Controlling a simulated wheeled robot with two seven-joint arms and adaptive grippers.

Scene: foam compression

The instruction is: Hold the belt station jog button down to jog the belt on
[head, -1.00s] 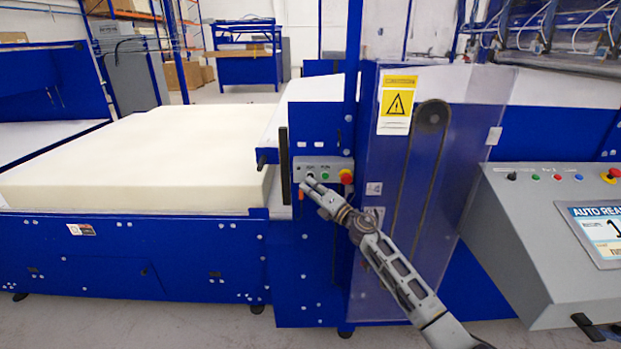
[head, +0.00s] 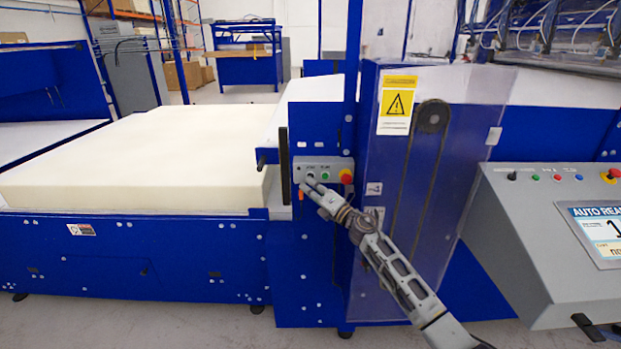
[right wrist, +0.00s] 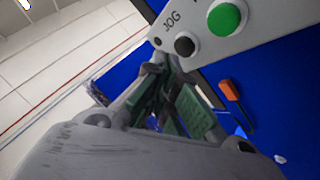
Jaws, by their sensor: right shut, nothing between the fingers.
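The jog button (right wrist: 186,44) is a black round button under the label JOG on the grey belt station panel (head: 322,164). It shows very small in the head view (head: 310,175). My right gripper (head: 308,187) is shut and empty, its tips at the lower left part of the panel, just below the jog button. In the right wrist view its fingers (right wrist: 168,66) end close beside the black button. I cannot tell whether they touch it. My left gripper is not in view.
A green button (right wrist: 228,17) sits beside the jog button, and a red knob (head: 346,176) is at the panel's right end. An orange-handled part (right wrist: 229,89) hangs below. A cream foam block (head: 140,160) lies on the belt at left. A clear guard (head: 440,200) stands right.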

